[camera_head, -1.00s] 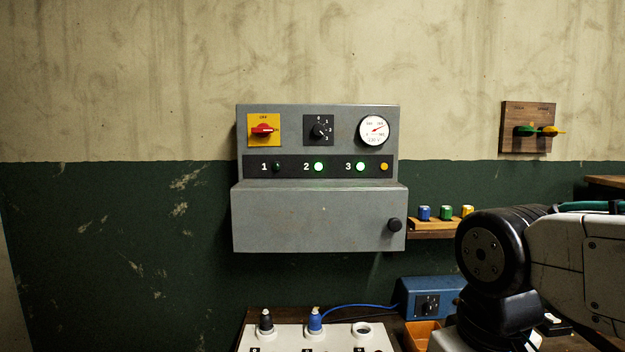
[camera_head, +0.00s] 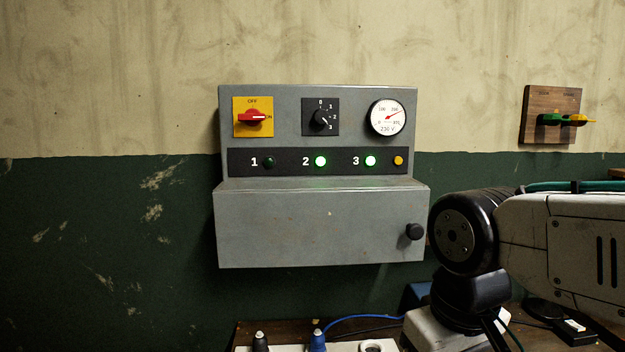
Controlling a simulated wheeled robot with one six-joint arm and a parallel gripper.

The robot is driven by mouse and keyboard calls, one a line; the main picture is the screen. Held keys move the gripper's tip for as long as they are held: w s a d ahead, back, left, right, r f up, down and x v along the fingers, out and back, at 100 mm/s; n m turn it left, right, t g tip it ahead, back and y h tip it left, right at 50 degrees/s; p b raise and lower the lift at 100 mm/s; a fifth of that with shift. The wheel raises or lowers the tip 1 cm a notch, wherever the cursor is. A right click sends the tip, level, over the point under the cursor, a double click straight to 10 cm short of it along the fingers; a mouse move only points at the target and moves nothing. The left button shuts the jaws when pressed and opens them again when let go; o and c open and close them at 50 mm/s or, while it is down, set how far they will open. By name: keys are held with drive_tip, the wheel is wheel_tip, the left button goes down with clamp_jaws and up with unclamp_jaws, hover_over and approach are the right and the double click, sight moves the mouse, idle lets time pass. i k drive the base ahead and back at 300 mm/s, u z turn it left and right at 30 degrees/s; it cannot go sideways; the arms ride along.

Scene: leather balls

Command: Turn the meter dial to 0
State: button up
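The meter dial (camera_head: 320,117) is a black rotary knob on a dark square plate marked 0, 1, 2, 3, in the upper middle of a grey wall box. Its white pointer line slants down to the right, toward the 3. A round white gauge (camera_head: 388,117) to its right has a red needle and reads 230 V. A red switch (camera_head: 252,118) on a yellow plate to its left points at ON. My arm shows at the lower right, but my gripper is out of view.
Below the dial, lamps 2 (camera_head: 320,161) and 3 (camera_head: 370,161) glow green and lamp 1 (camera_head: 269,162) is dark. The box's lower cover (camera_head: 315,225) juts out, with a black knob (camera_head: 414,231). A wooden board (camera_head: 551,112) with green and yellow handles hangs at right. A table edge with plugs lies below.

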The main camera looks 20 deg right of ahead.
sight(320, 116)
drive_tip(key=k, duration=1.7)
drive_tip(key=z, duration=0.2)
drive_tip(key=i, duration=1.1)
drive_tip(key=u, duration=0.3)
